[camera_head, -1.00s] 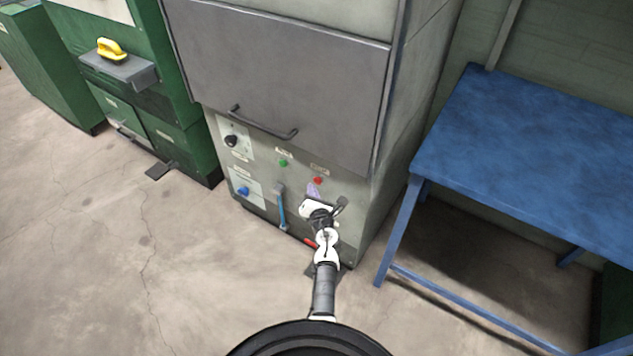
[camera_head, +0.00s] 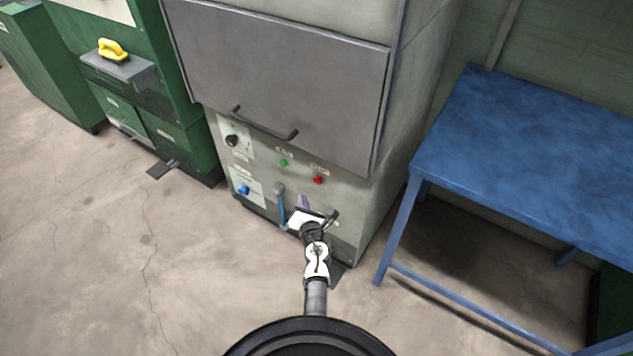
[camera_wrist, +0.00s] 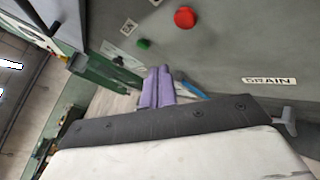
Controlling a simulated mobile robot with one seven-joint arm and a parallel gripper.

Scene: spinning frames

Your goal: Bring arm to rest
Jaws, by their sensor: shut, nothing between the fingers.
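My gripper (camera_head: 303,202) is in front of the lower panel of the grey machine (camera_head: 348,200), at its right part. In the wrist view its purple fingers (camera_wrist: 158,88) are together with nothing between them. My arm reaches up from the bottom middle of the head view and hides part of the machine's lower front. Whether the gripper touches the panel cannot be told from the head view.
The panel has a green button (camera_head: 284,163), a red button (camera_head: 318,180), a blue knob (camera_head: 244,190) and a blue-handled lever (camera_head: 282,207). A blue table (camera_head: 530,150) stands right. Green machines (camera_head: 165,120) stand left. Floor (camera_head: 90,260) at lower left is clear.

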